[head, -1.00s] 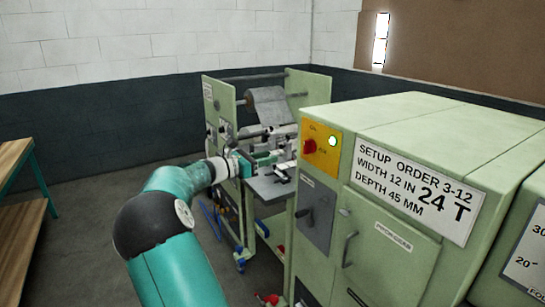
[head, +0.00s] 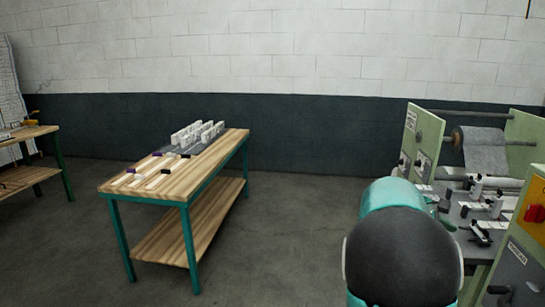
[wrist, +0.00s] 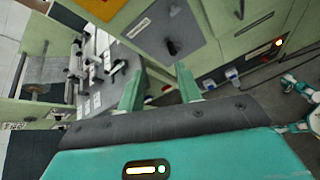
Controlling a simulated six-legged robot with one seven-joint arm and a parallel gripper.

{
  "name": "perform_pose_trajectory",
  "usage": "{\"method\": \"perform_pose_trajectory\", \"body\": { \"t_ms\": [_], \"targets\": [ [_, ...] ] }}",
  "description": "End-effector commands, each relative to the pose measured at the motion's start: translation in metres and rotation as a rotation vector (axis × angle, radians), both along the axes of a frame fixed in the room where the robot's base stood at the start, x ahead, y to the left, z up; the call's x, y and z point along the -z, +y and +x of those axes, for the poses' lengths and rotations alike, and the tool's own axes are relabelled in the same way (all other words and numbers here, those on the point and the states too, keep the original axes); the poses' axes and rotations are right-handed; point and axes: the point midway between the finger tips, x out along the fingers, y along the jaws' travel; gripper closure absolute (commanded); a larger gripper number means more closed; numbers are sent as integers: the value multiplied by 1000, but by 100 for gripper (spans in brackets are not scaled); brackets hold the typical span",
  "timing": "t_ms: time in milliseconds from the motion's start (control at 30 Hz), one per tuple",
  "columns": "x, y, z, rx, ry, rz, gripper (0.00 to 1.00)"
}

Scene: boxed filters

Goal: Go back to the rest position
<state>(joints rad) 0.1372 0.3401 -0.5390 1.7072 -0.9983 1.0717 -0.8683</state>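My gripper (wrist: 160,82) shows in the wrist view with its two green fingers apart and nothing between them. It is in front of the pale green machine (wrist: 180,30), whose face and handle fill the upper part of that view. In the head view my teal and black arm rises at the lower right and the gripper cannot be made out. The machine with the grey roll (head: 485,150) stands just behind and right of the arm.
A wooden workbench (head: 120,187) with green legs stands left of centre, bearing white boxes (head: 197,134) and several small tools. Another bench (head: 30,131) is at the far left. The floor (head: 290,230) between bench and machine is clear.

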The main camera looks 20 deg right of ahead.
Motion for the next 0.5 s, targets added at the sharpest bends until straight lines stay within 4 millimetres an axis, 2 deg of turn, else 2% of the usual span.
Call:
{"method": "perform_pose_trajectory", "body": {
  "t_ms": [33,200,367,500],
  "targets": [
    [1,22,-1,5,-94,46,65],
    [11,100,-2,47,-386,212,65],
    [12,180,-8,102,-621,374,65],
    [11,251,-21,162,-794,519,65]
  ]
}}
